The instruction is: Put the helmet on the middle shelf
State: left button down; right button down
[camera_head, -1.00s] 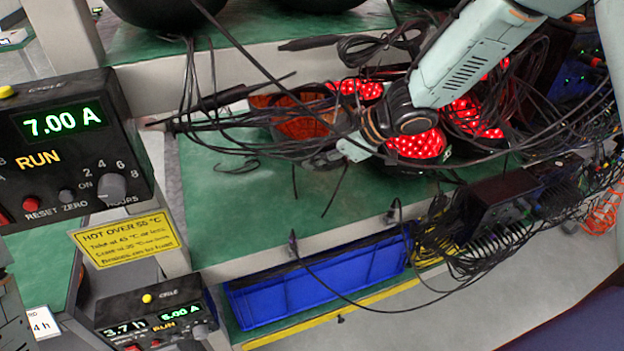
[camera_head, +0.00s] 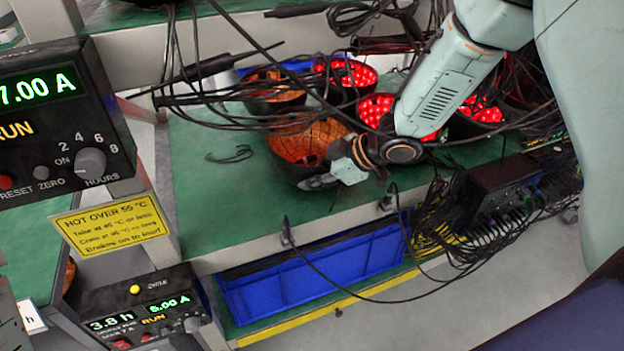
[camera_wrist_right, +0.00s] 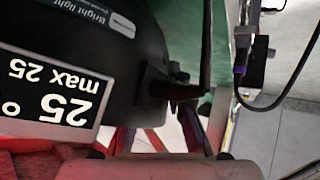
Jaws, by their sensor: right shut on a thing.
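The held helmet (camera_head: 290,160) is a dark shell with an orange inside, open side up, over the front part of the green middle shelf (camera_head: 215,180). I cannot tell whether it touches the shelf. My right gripper (camera_head: 322,180) is shut on its near right rim. In the right wrist view, the black shell (camera_wrist_right: 95,45) carries a display reading 25 and "max 25", and the gripper fingers (camera_wrist_right: 165,140) show below it. My left gripper is not in view.
Another orange-lined helmet (camera_head: 275,90) and red-lit helmets (camera_head: 345,75) stand behind and to the right. Black cables (camera_head: 200,80) hang across the shelf. A power supply (camera_head: 60,115) stands at left. A blue bin (camera_head: 310,275) sits below.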

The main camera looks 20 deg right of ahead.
jog(key=shift+w+f, duration=0.15)
jog(key=shift+w, duration=0.3)
jog(key=shift+s+f, duration=0.1)
jog(key=shift+s, duration=0.3)
jog(key=c, duration=1.7)
grip_release()
jog(key=shift+f, duration=0.1)
jog(key=shift+o, duration=0.8)
jog(key=shift+w+f, duration=0.1)
jog(key=shift+w, duration=0.05)
jog(key=shift+o, duration=1.2)
